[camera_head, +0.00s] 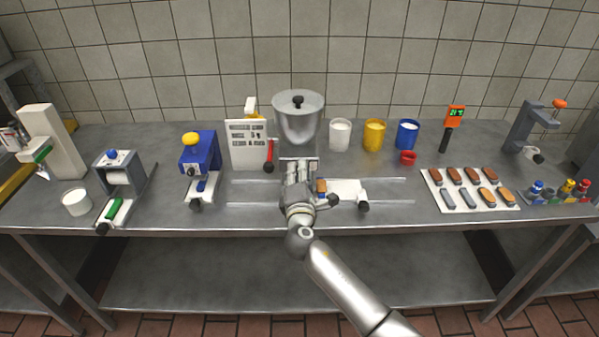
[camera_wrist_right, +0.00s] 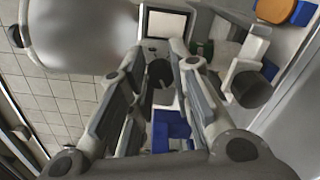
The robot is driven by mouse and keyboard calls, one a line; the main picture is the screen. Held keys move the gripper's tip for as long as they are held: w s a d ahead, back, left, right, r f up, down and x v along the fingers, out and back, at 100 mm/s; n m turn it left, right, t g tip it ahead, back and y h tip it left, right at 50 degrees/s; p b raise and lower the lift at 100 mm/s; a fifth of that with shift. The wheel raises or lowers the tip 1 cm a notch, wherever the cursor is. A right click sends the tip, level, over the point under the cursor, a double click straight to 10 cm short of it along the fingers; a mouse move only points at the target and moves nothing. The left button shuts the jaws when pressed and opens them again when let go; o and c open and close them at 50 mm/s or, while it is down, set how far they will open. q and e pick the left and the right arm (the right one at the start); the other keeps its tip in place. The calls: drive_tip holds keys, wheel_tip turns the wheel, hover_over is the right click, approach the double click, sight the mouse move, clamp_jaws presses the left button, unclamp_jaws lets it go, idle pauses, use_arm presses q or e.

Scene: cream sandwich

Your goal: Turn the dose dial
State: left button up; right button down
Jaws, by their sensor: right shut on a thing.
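My right gripper (camera_head: 299,168) reaches in from the front and is at the metal dispenser under the steel hopper (camera_head: 298,118). In the right wrist view its two fingers (camera_wrist_right: 160,58) are closed around a dark round knob, which looks like the dose dial (camera_wrist_right: 159,74). The dial sits below a pale framed panel (camera_wrist_right: 167,23). In the head view the gripper hides the dial, and its turn angle cannot be read. The hopper also shows in the right wrist view (camera_wrist_right: 82,35). My left gripper is not in view.
A white sliding carriage (camera_head: 346,188) with a black knob (camera_head: 364,206) is just right of the gripper. A white panel with a red lever (camera_head: 269,157) and a blue machine (camera_head: 199,152) stand left. White, yellow and blue cups (camera_head: 407,134) and a biscuit tray (camera_head: 462,207) are right.

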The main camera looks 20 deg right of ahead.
drive_tip(key=shift+f, duration=0.1)
drive_tip(key=c, duration=1.3)
unclamp_jaws()
drive_tip(key=v, duration=1.2)
